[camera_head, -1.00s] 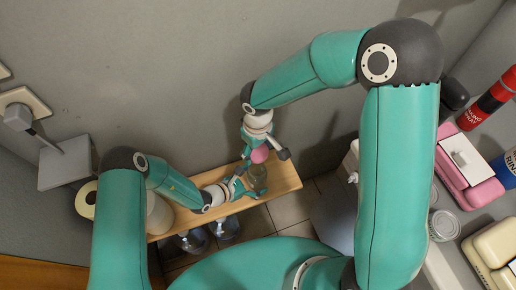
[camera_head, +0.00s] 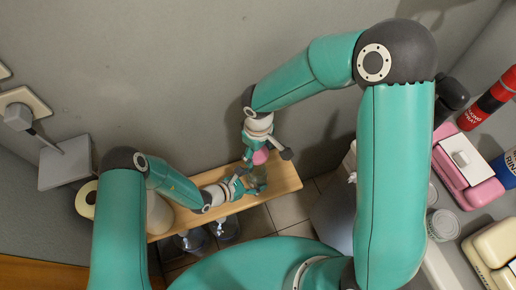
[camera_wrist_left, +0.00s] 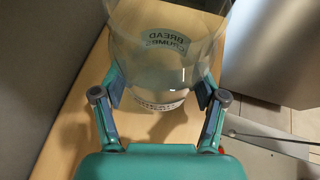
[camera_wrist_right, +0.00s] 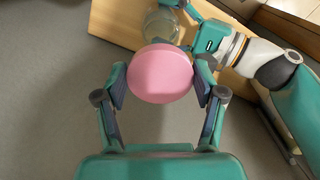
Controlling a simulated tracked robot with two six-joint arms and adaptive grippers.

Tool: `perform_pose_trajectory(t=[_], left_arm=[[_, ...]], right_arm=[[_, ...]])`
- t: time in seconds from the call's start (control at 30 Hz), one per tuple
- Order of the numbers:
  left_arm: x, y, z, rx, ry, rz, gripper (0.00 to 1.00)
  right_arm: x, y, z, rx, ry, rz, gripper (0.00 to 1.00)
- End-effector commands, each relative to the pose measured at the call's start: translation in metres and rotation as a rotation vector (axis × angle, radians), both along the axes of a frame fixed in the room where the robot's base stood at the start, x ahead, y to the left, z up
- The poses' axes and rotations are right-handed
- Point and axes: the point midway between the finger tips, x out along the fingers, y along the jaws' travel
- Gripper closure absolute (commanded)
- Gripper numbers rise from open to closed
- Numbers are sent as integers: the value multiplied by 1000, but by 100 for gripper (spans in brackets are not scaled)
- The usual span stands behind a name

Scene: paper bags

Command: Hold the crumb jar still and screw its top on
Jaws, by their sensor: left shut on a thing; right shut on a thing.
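The clear crumb jar (camera_head: 262,183) stands on the wooden bench. It also shows in the left wrist view (camera_wrist_left: 165,72), with a "BREAD CRUMBS" label; its top runs out of that frame. My left gripper (camera_head: 243,186) is shut around the jar's side; its fingers flank the glass in the left wrist view (camera_wrist_left: 160,97). The pink round top (camera_head: 260,157) is held by my right gripper (camera_head: 258,146), shut on its rim. In the right wrist view the top (camera_wrist_right: 160,73) partly overlaps the jar (camera_wrist_right: 162,27); I cannot tell whether they touch.
The wooden bench (camera_head: 285,181) is narrow, with a grey wall close behind it. A paper roll (camera_head: 86,200) is at its left end. Clear bottles (camera_head: 226,228) stand below its front edge. A grey bin (camera_head: 335,215) is to the right.

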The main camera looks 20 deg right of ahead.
Motion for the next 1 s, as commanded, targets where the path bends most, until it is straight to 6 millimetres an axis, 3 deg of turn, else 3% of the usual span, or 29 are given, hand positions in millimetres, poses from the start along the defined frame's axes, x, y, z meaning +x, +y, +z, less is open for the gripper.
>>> perform_pose_trajectory(t=[0.2, 0.57, 1.0], left_arm=[[0, 0, 0, -1, -1, 1, 84], [0, 0, 0, -1, -2, 0, 84], [1, 0, 0, -1, -2, 0, 84]], right_arm=[[-1, -1, -19, 3, -1, 161, 73], [-1, -1, -21, 3, -1, 162, 73], [-1, -1, -58, 3, 1, 160, 73]])
